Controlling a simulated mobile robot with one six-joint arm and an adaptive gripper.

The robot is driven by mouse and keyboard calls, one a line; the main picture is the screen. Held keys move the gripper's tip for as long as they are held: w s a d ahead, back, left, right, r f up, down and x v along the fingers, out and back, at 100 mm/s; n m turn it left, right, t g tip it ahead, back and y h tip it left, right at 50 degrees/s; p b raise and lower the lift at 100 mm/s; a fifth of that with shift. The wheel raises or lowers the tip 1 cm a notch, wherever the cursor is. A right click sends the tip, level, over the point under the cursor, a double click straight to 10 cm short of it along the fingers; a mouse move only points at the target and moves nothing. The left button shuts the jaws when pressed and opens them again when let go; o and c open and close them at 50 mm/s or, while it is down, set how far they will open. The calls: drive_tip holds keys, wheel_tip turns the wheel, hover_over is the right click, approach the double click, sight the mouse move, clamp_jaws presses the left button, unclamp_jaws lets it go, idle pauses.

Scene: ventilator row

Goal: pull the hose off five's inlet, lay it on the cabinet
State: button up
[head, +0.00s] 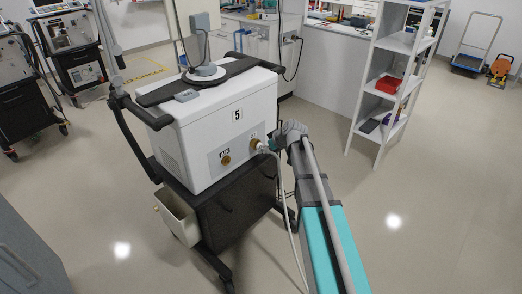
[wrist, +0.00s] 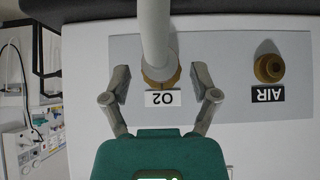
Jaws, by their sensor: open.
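Ventilator five (head: 190,140) is a white box marked "5" on a dark wheeled stand. Its front panel (wrist: 215,50) has two brass inlets. In the upside-down wrist view, a pale hose (wrist: 154,28) is seated on the inlet labelled O2 (wrist: 160,76). The AIR inlet (wrist: 269,67) is bare. My gripper (wrist: 162,80) is open, with one finger on each side of the O2 inlet and hose end, with gaps on both sides. In the head view, the hose (head: 291,230) hangs down beside my arm, and my gripper (head: 274,143) is at the panel's right.
A grey cabinet (head: 28,245) with a handle stands at the lower left. A white shelf (head: 392,85) holding a red box (head: 390,84) is at the right. Other ventilators (head: 70,45) stand at the left back. A beige bin (head: 177,218) hangs on five's stand.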

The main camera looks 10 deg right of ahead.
drive_tip(key=shift+w+a+f, duration=0.15)
drive_tip(key=shift+f, duration=0.05)
idle(0.6)
clamp_jaws()
